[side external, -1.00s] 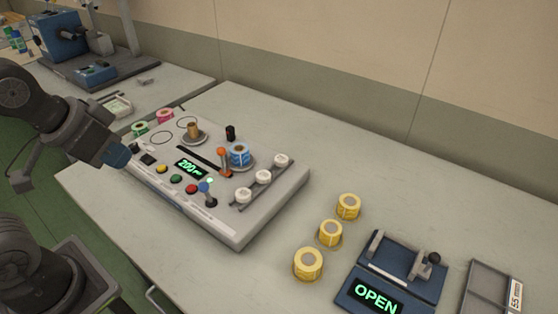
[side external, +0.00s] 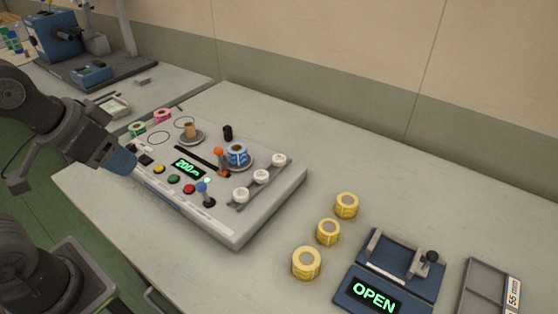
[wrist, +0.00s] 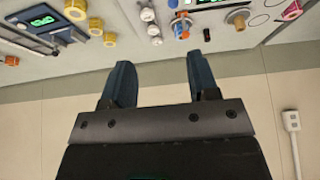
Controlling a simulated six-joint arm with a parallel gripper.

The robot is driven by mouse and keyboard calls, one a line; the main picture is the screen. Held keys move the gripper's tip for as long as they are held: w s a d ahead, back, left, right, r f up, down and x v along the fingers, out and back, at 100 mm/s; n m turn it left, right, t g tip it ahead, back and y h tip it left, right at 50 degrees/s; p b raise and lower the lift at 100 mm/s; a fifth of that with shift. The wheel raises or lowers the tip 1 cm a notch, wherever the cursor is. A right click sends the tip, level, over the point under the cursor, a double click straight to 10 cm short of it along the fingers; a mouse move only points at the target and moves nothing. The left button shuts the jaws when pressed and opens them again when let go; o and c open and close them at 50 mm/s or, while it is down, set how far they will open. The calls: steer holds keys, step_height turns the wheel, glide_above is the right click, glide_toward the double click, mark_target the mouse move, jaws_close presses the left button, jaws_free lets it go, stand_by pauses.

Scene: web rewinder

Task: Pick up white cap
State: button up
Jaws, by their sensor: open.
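Three white caps stand in a slanted row on a dark rail at the right end of the rewinder panel: the near one (side external: 241,194), the middle one (side external: 261,177) and the far one (side external: 278,160). They also show at the top of the wrist view, one of them a white cap (wrist: 153,30) beside the blue roll. My gripper (side external: 122,161) is over the panel's left end, well away from the caps. In the wrist view its two blue fingers (wrist: 160,75) are spread apart with nothing between them.
The rewinder panel (side external: 235,225) carries buttons, levers, a blue roll (side external: 236,154) and a brown core (side external: 190,130). Several yellow rolls, one in front (side external: 306,263), stand to the right. A blue device reading OPEN (side external: 350,302) and a grey tray (side external: 490,284) lie beyond them.

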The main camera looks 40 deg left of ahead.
steer(key=shift+o, duration=1.4)
steer(key=shift+r, duration=0.1)
